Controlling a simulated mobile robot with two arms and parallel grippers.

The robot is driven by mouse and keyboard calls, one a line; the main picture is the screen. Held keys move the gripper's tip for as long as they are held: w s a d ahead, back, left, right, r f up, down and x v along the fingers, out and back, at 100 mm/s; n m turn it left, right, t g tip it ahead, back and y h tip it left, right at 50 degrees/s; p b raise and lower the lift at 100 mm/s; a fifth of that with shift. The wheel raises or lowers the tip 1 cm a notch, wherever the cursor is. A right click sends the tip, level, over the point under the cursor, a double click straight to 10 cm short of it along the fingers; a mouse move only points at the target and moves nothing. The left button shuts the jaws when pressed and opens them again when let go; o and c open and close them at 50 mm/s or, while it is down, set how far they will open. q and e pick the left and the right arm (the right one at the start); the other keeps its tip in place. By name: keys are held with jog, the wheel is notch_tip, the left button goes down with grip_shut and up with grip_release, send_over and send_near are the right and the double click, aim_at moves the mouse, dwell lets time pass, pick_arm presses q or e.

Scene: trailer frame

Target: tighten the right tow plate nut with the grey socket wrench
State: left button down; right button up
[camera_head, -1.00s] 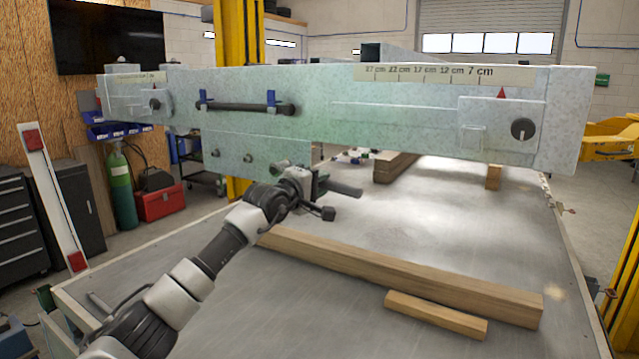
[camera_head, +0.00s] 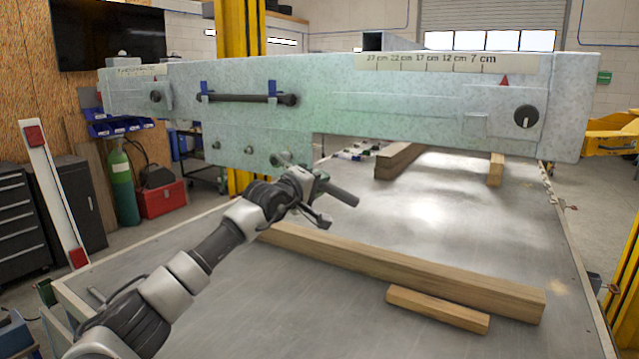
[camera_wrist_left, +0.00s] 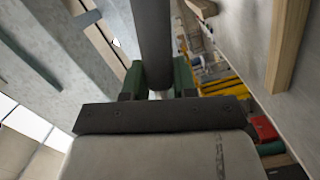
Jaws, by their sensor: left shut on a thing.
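The pale galvanised trailer beam (camera_head: 400,105) spans the head view, with the tow plate (camera_head: 235,135) below its left part. Nuts show on the plate at left (camera_head: 215,145) and middle (camera_head: 249,150); the right tow plate nut (camera_head: 276,160) is close to my gripper and partly covered. My left gripper (camera_head: 316,186) is shut on the dark grey socket wrench (camera_head: 341,193), whose handle sticks out to the right. In the left wrist view the wrench handle (camera_wrist_left: 151,35) runs up from between the green fingers (camera_wrist_left: 157,82). I cannot tell whether the socket touches the nut.
A dark bar (camera_head: 245,98) sits in blue holders on the beam, and a black knob (camera_head: 526,116) is at right. Below, a long timber (camera_head: 400,270) and a short block (camera_head: 437,308) lie on the grey bed (camera_head: 340,320). The bed's right side is largely clear.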

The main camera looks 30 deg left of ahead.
pick_arm(q)
jog(key=shift+a+f+m, duration=0.2)
jog(key=shift+f+m, duration=0.3)
jog(key=shift+w+a+f+m+b, duration=0.1)
jog(key=shift+a+f+m+b, duration=0.2)
jog(key=shift+f+m, duration=0.15)
jog(key=shift+a+f+m+b, duration=0.15)
jog(key=shift+f+m+b, duration=0.15)
jog(key=shift+f+m, duration=0.15)
jog(key=shift+r, duration=0.1)
